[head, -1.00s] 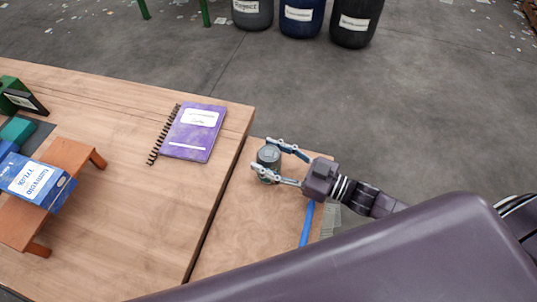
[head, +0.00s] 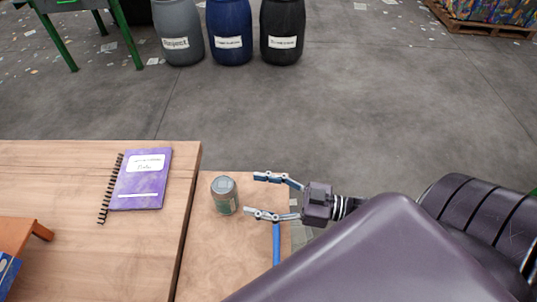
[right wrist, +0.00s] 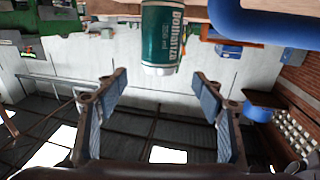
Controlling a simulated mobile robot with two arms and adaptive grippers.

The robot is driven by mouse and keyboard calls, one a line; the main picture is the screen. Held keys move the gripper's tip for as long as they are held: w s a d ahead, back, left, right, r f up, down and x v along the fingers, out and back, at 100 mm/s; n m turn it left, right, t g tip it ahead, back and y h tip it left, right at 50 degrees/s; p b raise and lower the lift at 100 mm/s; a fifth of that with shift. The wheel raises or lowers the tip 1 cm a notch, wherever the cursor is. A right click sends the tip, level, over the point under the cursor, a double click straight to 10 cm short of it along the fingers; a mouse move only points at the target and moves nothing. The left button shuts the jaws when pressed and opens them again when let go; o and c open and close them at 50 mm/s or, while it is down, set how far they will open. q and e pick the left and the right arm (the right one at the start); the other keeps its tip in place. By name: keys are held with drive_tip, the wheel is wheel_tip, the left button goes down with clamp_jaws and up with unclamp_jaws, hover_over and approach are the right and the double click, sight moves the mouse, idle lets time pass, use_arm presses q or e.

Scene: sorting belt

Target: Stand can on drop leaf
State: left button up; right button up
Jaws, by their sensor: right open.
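The can (head: 225,196), grey-topped with a green label, stands upright on the drop leaf (head: 225,254), the lower board right of the main table. In the right wrist view the can (right wrist: 162,36) shows beyond the fingertips, its label facing the camera. My right gripper (head: 258,194) is open and empty, just right of the can and apart from it. Its two fingers also show spread in the right wrist view (right wrist: 158,82). My left gripper is not in view.
A purple notebook (head: 141,180) lies on the main table (head: 85,245). An orange stand (head: 18,236) and a blue box (head: 8,273) are at the left edge. Barrels (head: 230,30) stand on the floor behind. A blue bar (head: 276,244) runs by the leaf's right side.

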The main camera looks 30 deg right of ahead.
drive_tip(key=shift+v, duration=1.4)
